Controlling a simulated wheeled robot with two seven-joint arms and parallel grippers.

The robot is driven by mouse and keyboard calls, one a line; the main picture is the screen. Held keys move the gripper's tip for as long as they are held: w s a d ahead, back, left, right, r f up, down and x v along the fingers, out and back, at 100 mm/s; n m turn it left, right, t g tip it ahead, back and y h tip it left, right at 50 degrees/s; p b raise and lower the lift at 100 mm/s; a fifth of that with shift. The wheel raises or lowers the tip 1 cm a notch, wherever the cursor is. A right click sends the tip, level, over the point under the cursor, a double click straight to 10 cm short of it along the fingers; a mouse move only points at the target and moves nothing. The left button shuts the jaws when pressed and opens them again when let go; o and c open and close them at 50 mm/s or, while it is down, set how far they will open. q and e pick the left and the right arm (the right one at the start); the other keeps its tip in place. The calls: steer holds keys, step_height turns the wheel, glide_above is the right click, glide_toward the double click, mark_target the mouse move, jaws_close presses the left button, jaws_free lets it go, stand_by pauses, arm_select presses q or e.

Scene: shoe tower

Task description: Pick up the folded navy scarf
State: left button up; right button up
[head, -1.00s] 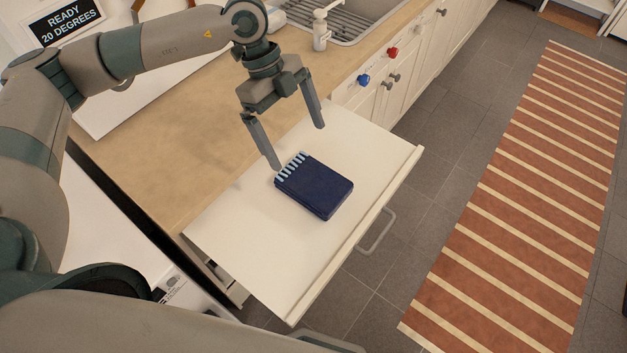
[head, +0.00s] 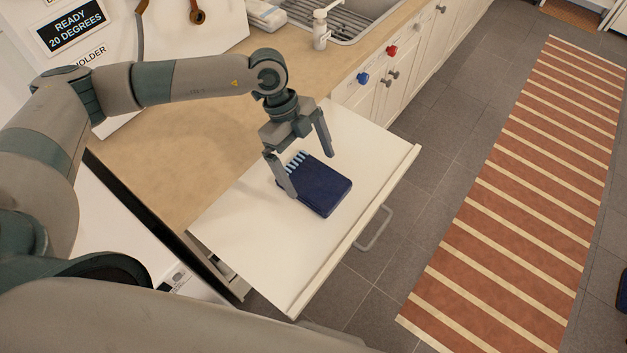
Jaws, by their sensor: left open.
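The folded navy scarf (head: 322,190) lies flat on the white pull-out surface (head: 262,245), with light blue fringe at its upper left edge. My left gripper (head: 311,174) is open above the scarf's fringed end. One finger is in front of the scarf's left side and hides part of it. The other finger is at its far right side. I cannot tell whether either finger touches the scarf. My right gripper is not in view.
The tan counter (head: 165,175) adjoins the pull-out surface, with a sink (head: 345,15) and a soap dispenser (head: 320,30) farther back. A grey handle (head: 374,229) sticks out in front. A striped rug (head: 520,190) lies on the floor to the right.

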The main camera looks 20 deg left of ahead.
mark_target(314, 178)
arm_select(q)
steer(key=shift+d+f+p, duration=0.1)
steer(key=shift+f+p, duration=0.45)
steer(key=shift+f, duration=0.05)
steer(key=x, duration=0.1)
steer(key=p+x, duration=0.1)
steer(key=x, duration=0.1)
steer(key=shift+w+f, duration=0.1)
steer(key=shift+w, duration=0.1)
steer(key=shift+f, duration=0.45)
steer(key=c, duration=1.2)
steer(key=shift+r, duration=0.2)
